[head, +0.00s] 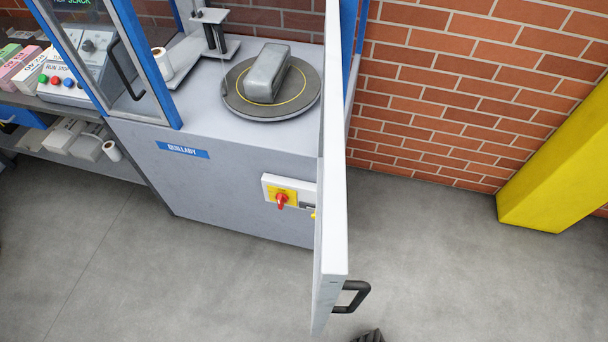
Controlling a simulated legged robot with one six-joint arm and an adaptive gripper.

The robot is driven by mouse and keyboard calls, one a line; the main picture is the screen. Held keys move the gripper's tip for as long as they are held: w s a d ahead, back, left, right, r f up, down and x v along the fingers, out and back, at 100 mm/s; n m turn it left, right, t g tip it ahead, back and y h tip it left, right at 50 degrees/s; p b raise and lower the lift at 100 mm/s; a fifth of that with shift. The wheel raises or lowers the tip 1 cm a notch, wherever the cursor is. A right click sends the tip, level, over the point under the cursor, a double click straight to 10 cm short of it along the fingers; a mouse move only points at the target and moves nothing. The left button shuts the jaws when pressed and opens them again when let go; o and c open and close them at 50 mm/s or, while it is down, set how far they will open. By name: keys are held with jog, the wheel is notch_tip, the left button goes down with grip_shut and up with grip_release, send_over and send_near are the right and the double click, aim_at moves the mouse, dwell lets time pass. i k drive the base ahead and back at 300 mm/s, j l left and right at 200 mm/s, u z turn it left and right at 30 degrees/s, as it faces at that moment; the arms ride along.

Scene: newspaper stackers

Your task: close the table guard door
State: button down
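The guard door (333,190) stands open, swung out toward me from the right side of the machine cabinet (215,190). I see it nearly edge-on as a tall pale panel. Its black bar handle (352,297) sticks out to the right near the low front end. Behind the door opening, a round dark turntable (309,105) with a yellow ring carries a grey wrapped bundle (266,73). A dark ribbed piece at the bottom edge, just below and right of the handle, looks like the tip of my gripper. It is apart from the handle in the picture; its fingers are mostly out of frame.
A blue-framed glazed panel (150,65) with a black handle stands at the left. A red-and-yellow switch (282,198) is on the cabinet front. A brick wall (450,90) and a yellow post (560,150) are at the right. The grey floor right of the door is clear.

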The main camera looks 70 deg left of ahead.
aim_at(331, 261)
jog(key=i+u, duration=0.1)
jog(key=u, duration=0.35)
jog(key=i+u, duration=0.15)
jog(key=u, duration=0.3)
jog(key=i+u, duration=0.1)
jog(key=u, duration=0.4)
jog(key=i+u, duration=0.1)
jog(key=u, duration=0.85)
jog(key=i+l+u, duration=0.1)
jog(key=u, duration=0.4)
jog(key=k+l+u, duration=0.1)
jog(key=u, duration=0.35)
jog(key=k+l+z, duration=0.1)
jog(key=k, duration=0.25)
jog(key=k+l+z, duration=0.1)
jog(key=k, duration=0.3)
